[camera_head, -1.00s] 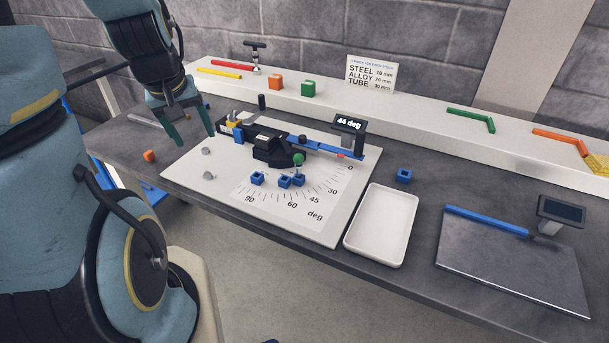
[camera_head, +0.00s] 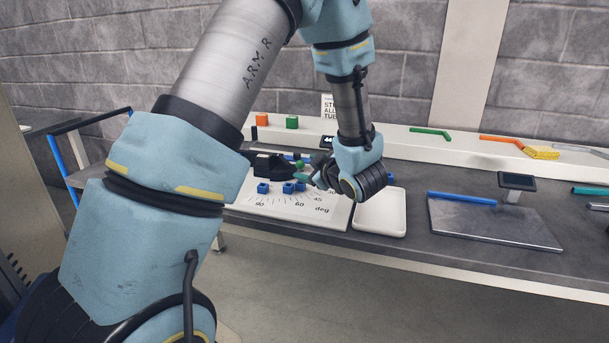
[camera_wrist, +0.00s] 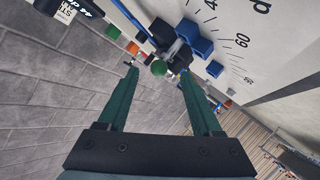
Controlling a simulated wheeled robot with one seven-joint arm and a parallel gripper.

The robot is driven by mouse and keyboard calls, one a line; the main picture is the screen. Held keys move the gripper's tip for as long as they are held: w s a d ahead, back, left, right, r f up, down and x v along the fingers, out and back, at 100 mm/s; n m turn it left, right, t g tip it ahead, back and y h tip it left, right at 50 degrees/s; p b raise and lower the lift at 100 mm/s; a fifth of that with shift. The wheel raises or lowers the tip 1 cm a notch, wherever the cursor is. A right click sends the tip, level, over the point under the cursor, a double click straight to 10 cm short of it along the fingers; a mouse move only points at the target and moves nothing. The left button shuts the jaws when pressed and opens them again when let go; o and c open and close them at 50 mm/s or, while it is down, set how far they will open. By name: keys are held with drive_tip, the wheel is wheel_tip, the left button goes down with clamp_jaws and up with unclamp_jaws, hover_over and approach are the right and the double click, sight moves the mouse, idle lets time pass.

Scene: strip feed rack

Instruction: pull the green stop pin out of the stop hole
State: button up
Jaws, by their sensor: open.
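The green stop pin shows as a round green knob (camera_wrist: 158,68) in the wrist view, between my fingertips and a little beyond or level with them; I cannot tell the exact depth. In the head view the knob (camera_head: 300,163) stands beside the black clamp (camera_head: 268,166) on the white angle plate (camera_head: 325,218). My gripper (camera_wrist: 159,72) is open, with one green finger on each side of the knob and gaps visible. In the head view my wrist and forearm hide part of the fixture. The stop hole itself is hidden beneath the knob.
Several blue blocks (camera_head: 262,188) sit on the plate near the pin; one (camera_wrist: 203,48) is close to my right finger in the wrist view. A white tray (camera_head: 381,212) lies right of the plate. Orange (camera_head: 262,119) and green (camera_head: 292,122) cubes stand on the back ledge.

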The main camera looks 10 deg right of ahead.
drive_tip(key=p+x, duration=0.2)
drive_tip(key=x, duration=0.6)
drive_tip(key=shift+w, duration=0.1)
clamp_jaws()
idle(0.4)
